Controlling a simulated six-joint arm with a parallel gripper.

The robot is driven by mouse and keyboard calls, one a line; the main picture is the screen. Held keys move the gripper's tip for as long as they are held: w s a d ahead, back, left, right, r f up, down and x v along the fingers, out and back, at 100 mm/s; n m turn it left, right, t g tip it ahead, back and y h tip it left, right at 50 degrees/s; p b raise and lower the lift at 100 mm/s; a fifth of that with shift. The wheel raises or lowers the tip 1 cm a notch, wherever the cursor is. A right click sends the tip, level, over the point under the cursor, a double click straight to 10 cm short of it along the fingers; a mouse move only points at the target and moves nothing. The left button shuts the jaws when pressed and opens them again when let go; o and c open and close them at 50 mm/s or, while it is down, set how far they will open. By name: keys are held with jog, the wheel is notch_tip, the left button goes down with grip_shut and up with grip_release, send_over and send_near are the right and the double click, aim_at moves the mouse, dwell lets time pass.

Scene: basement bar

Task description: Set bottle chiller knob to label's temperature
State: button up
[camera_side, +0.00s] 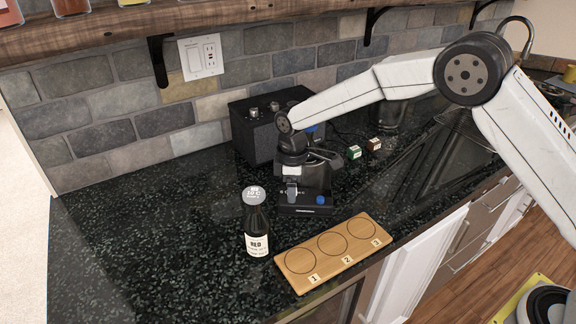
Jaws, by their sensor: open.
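A dark bottle (257,226) with a grey cap stands upright on the black counter. Its white label reads "RED"; the smaller print below is too small to read. A black box (248,135) with knobs on its top stands against the brick wall; it may be the bottle chiller, and I cannot read any setting. My gripper (303,188) points down in front of the box, to the right of the bottle and apart from it. It is open, and I see nothing held in it. A small black base with a blue knob (320,200) shows just below my gripper.
A wooden board (298,283) with three empty circles marked 1, 2 and 3 lies along the counter's front edge. A green block (354,153) and a brown block (374,144) sit behind, on the right. The counter left of the bottle is clear. A shelf overhangs the back.

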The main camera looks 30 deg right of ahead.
jog(key=shift+r, duration=0.15)
jog(key=shift+r, duration=3.8)
jog(key=s+d+f+m+t, duration=0.1)
jog(key=s+d+m, duration=0.4)
jog(key=s, duration=0.7)
jog(key=s+d+f+m+t, duration=0.1)
jog(key=s+d+m, duration=0.5)
jog(key=s+d, duration=0.3)
jog(key=s, duration=0.4)
jog(key=shift+d+f+t, duration=0.3)
jog(key=shift+d+f, duration=0.05)
jog(key=shift+d, duration=0.05)
jog(key=shift+w, duration=0.1)
